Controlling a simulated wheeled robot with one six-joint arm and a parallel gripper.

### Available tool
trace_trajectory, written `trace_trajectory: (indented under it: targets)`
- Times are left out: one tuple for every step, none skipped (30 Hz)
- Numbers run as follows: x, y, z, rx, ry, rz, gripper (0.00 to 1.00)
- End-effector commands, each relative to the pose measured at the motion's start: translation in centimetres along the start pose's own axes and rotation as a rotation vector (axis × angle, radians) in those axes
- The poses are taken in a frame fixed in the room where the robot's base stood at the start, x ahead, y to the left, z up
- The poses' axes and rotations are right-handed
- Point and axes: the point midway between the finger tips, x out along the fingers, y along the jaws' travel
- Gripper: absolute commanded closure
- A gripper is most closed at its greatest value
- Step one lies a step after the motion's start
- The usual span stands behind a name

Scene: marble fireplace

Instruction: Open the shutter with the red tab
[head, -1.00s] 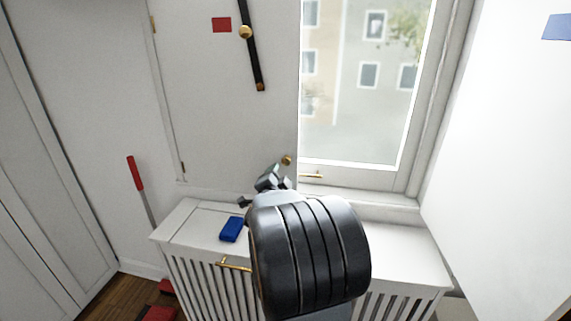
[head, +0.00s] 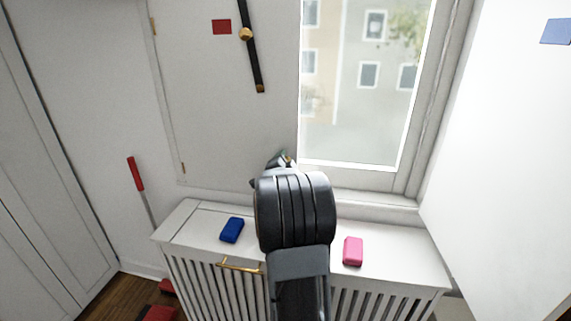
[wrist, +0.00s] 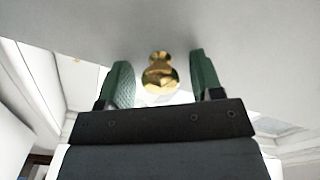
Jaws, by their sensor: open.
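The shutter with the red tab (head: 222,27) is the white panel (head: 215,110) on the left of the window, and it covers the left part of the opening. A black bar (head: 252,55) with a brass pivot lies on it, hanging down at a slight tilt. In the wrist view a brass knob (wrist: 159,74) stands out from the white panel. My gripper (wrist: 160,80) is open, with one green finger on each side of the knob and gaps between. In the head view my gripper (head: 280,160) is at the shutter's lower right corner, mostly hidden by my arm.
A radiator cover (head: 195,225) stands below the window, with a blue block (head: 232,230) and a pink block (head: 353,251) on top and a brass handle (head: 240,267) at its front. A white panel with a blue tab (head: 557,30) stands at the right. A red-handled tool (head: 136,174) leans at left.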

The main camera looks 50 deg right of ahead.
Motion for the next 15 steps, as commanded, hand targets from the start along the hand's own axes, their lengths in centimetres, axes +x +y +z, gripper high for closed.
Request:
trace_trajectory:
  targets:
    - [-0.01,0.00,0.01,0.000,0.000,0.000,0.40]
    - [-0.02,0.00,0.01,0.000,0.000,0.000,0.40]
    - [-0.02,0.00,0.02,0.000,0.000,0.000,0.44]
    - [-0.03,-0.01,0.02,0.000,0.000,0.000,0.47]
    - [-0.03,-0.01,0.02,0.000,0.000,0.000,0.50]
    - [-0.03,-0.01,0.02,0.000,0.000,0.000,0.53]
    - [-0.04,-0.01,0.02,0.000,0.000,0.000,0.56]
    - [-0.04,-0.01,0.03,0.000,0.000,0.000,0.59]
    - [-0.04,-0.01,0.03,0.000,0.000,0.000,0.63]
    - [-0.04,-0.01,0.03,0.000,0.000,0.000,0.66]
    - [-0.04,-0.01,0.03,0.000,0.000,0.000,0.69]
    - [-0.04,-0.01,0.03,0.000,0.000,0.000,0.73]
    - [-0.05,0.00,0.03,0.000,0.000,0.000,0.76]
    - [-0.05,0.00,0.03,0.000,0.000,0.000,0.78]
    - [-0.05,0.00,0.03,0.000,0.000,0.000,0.82]
